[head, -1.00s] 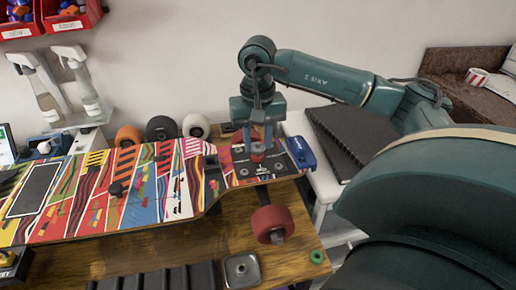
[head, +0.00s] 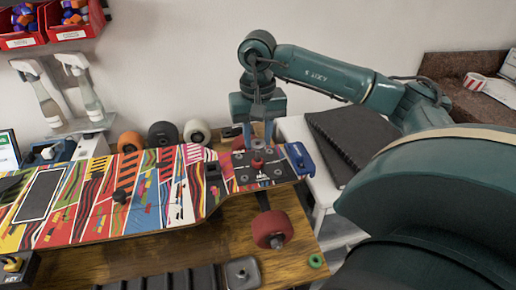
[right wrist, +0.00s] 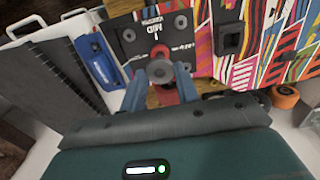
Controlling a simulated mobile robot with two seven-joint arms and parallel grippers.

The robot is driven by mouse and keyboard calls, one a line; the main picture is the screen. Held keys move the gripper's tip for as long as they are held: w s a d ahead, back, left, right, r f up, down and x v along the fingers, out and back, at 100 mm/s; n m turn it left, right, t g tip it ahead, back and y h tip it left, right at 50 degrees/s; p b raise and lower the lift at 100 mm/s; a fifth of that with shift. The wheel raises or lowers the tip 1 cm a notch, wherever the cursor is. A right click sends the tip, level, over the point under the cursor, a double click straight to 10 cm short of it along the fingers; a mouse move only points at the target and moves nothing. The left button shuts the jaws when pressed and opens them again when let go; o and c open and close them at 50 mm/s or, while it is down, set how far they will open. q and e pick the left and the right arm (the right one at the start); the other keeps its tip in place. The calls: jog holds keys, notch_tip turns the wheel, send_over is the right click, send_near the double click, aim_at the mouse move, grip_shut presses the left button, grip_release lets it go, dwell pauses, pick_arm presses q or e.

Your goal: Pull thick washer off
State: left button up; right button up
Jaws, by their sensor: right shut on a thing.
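The skateboard deck (head: 130,190) lies across the bench with its graphic side up. Near its right end is a dark plate (head: 245,184) with bolts and a red part (head: 257,163) standing up in its middle; the red part also shows in the right wrist view (right wrist: 160,49). My right gripper (head: 262,138) points down behind the red part. In the right wrist view its blue fingers (right wrist: 160,82) are shut on a grey round washer with a centre hole (right wrist: 160,71). The washer looks apart from the red part. My left gripper is not in view.
A blue tool (head: 299,159) lies at the deck's right end. Several loose wheels (head: 162,134) stand behind the deck. A red wheel (head: 268,229) is at the near side, with a metal tray (head: 242,271) and a green ring (head: 316,261) on the bench.

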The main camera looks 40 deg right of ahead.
notch_tip(320, 180, up, 7)
jog(key=p, duration=0.4)
jog(key=shift+p, duration=0.35)
